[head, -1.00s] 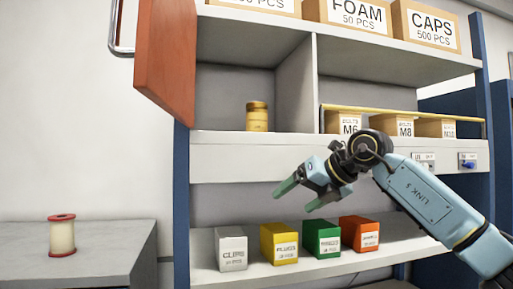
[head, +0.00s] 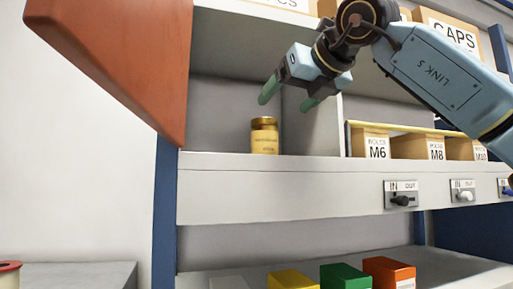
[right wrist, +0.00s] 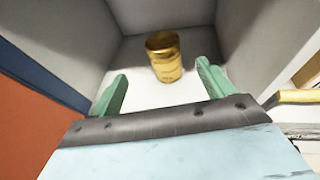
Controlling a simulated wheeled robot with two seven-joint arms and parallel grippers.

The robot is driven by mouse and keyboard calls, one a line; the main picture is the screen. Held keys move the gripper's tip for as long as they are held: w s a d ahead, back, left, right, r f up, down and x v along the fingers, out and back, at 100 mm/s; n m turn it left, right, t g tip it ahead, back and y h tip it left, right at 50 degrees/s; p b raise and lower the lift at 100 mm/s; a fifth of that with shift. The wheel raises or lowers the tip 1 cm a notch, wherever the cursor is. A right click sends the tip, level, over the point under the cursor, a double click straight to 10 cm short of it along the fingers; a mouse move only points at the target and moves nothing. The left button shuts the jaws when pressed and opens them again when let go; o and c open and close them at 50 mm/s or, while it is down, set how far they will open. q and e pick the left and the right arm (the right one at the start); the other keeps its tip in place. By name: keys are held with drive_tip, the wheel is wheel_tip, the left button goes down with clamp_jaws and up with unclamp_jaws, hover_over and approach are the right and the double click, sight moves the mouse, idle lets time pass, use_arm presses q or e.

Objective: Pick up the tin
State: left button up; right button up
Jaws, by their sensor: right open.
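The tin (head: 264,137) is a small yellow-gold cylinder with a gold lid. It stands upright on the shelf (head: 220,162) in the left compartment. In the right wrist view the tin (right wrist: 164,58) stands beyond the fingertips, between them in the picture and apart from both. My right gripper (head: 288,98) is open and empty, with green fingers. In the head view it is above and to the right of the tin, in front of the compartment. The right wrist view shows its two fingers (right wrist: 161,82) spread apart. My left gripper is not in view.
An orange door (head: 110,60) stands open at the left of the compartment. A grey divider (head: 310,125) separates it from bolt boxes (head: 415,147) behind a yellow rail. Switches (head: 402,194) sit on the shelf front. Coloured boxes (head: 345,276) stand below. A spool (head: 9,275) is at lower left.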

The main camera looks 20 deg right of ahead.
sight(267, 118)
drive_tip(key=x, duration=0.2)
drive_tip(key=p+x, duration=0.1)
drive_tip(key=x, duration=0.1)
drive_tip(key=p+x, duration=0.1)
drive_tip(key=x, duration=0.1)
drive_tip(key=shift+w+a+r, duration=0.15)
drive_tip(key=shift+w+a, duration=0.05)
drive_tip(key=shift+w, duration=0.2)
drive_tip(key=shift+w+a, duration=0.1)
drive_tip(key=shift+w, duration=0.2)
drive_tip(key=shift+w+p, duration=1.15)
drive_tip(key=shift+p, duration=0.05)
drive_tip(key=p+x, duration=0.1)
drive_tip(key=x, duration=0.1)
drive_tip(key=shift+w, duration=0.6)
drive_tip(key=shift+f, duration=0.25)
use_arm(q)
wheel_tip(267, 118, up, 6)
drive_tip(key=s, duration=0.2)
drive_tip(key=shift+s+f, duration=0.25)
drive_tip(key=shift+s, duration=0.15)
use_arm(e)
drive_tip(key=c, duration=1.2)
